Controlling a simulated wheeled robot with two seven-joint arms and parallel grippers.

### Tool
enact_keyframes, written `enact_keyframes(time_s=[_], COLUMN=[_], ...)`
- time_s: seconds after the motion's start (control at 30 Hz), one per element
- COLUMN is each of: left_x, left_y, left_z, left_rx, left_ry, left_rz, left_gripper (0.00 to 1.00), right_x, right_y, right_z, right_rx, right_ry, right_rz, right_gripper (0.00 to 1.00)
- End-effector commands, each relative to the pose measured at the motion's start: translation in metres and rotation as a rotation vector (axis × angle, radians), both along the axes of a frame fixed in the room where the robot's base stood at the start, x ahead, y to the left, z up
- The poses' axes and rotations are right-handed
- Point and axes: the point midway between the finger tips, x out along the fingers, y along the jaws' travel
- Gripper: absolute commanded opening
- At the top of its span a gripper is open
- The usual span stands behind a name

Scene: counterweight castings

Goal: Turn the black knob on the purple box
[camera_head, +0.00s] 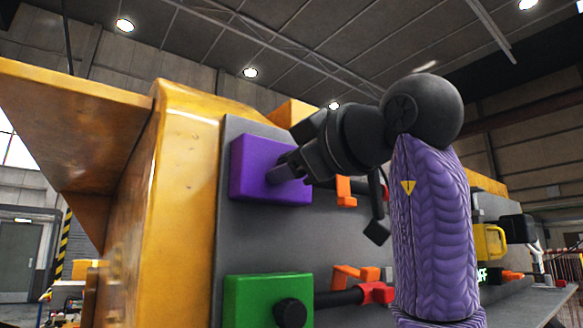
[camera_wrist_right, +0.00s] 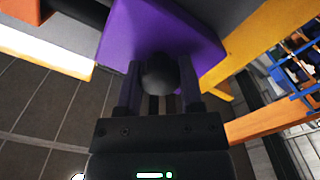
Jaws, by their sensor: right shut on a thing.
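The purple box (camera_head: 256,168) is mounted on the grey panel at the upper left of the head view. It also shows at the top of the right wrist view (camera_wrist_right: 150,28). The black knob (camera_wrist_right: 159,73) stands on the box face between the fingers of my right gripper (camera_wrist_right: 157,88). In the head view my right gripper (camera_head: 287,170) reaches in from the right and is shut on the knob, which its fingers mostly hide. My left gripper does not show in either view.
A green box (camera_head: 262,297) with a black knob (camera_head: 290,313) sits below on the grey panel (camera_head: 235,235). Orange brackets (camera_head: 352,277), a red-ended black handle (camera_head: 374,292) and a yellow part (camera_head: 489,242) are farther right. A yellow casting (camera_head: 180,190) borders the panel at left.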

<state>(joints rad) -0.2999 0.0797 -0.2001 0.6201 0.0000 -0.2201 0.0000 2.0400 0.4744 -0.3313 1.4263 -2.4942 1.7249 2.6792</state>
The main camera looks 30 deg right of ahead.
Motion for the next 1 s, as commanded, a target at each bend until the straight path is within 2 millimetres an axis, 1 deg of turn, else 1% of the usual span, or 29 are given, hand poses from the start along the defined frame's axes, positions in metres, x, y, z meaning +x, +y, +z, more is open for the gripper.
enact_keyframes(time_s=[0.03,0.2,0.63,0.67,0.7,0.8,1.0], left_x=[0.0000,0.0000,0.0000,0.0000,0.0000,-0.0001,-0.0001], left_y=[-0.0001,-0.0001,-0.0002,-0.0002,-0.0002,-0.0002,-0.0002], left_z=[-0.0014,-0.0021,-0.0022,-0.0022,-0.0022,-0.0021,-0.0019], left_rx=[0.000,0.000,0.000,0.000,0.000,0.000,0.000], left_ry=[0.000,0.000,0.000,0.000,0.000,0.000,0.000], left_rz=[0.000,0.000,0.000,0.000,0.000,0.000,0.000], left_gripper=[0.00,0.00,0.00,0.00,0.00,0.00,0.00], right_x=[0.0009,0.0011,0.0014,0.0014,0.0014,0.0011,0.0007], right_y=[0.0002,0.0002,0.0002,0.0002,0.0002,0.0002,0.0002], right_z=[-0.0027,-0.0027,-0.0030,-0.0031,-0.0030,-0.0023,-0.0014], right_rx=[0.009,0.036,0.042,0.042,0.042,0.042,0.041], right_ry=[0.010,0.013,0.015,0.016,0.015,0.013,0.008], right_rz=[0.000,-0.001,0.000,0.000,0.000,0.000,0.000], right_gripper=[0.00,0.00,0.00,0.55,0.64,0.84,0.84])
